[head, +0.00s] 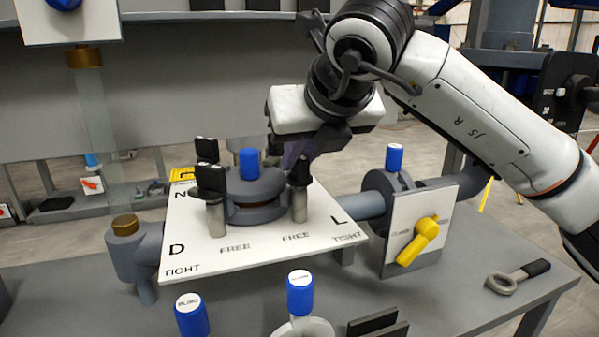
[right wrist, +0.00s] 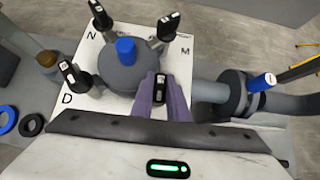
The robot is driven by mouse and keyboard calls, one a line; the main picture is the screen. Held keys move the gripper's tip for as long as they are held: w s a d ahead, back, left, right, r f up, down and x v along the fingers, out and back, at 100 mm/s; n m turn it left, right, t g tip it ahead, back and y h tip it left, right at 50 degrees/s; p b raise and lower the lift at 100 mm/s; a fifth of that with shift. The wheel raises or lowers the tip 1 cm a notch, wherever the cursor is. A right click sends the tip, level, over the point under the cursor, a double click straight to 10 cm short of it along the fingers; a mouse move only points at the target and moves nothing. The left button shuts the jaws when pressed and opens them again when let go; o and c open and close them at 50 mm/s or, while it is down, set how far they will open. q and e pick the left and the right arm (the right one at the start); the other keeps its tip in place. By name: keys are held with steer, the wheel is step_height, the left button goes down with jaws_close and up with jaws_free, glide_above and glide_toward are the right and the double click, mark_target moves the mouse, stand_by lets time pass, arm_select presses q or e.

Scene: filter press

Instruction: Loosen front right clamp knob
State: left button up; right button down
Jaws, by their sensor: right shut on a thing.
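A white plate (head: 200,235) marked with letters and the words FREE and TIGHT carries a round grey filter housing (head: 255,185) with a blue cap. The front right clamp knob (head: 299,172), beside the letter L, is black on a metal post. My right gripper (head: 297,152) comes down on it from above, and its purple fingers are shut on the knob. The right wrist view shows the knob (right wrist: 160,88) between the fingers (right wrist: 161,97). The D knob (right wrist: 72,75), N knob (right wrist: 99,15) and M knob (right wrist: 168,27) stand around the housing. My left gripper is out of view.
A grey pipe with a blue-capped valve (head: 394,158) and a panel with a yellow handle (head: 418,241) stand right of the plate. A ring-ended tool (head: 517,277) lies on the table at right. Blue-capped parts (head: 300,292) stand in front. A brass-capped fitting (head: 125,224) is at left.

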steer(key=m+h+b, duration=0.1)
steer(key=m+h, duration=0.1)
steer(key=m, duration=0.1)
steer(key=shift+b, duration=0.35)
steer(key=shift+m+h, duration=0.4)
steer(key=m+h, duration=0.3)
steer(key=m, duration=0.1)
steer(key=shift+r, duration=0.15)
steer(key=shift+m+h, duration=0.5)
steer(key=shift+m, duration=0.1)
steer(key=shift+g, duration=0.3)
steer(key=shift+m, duration=0.3)
steer(key=c, duration=1.8)
jaws_free()
steer(key=shift+o, duration=0.4)
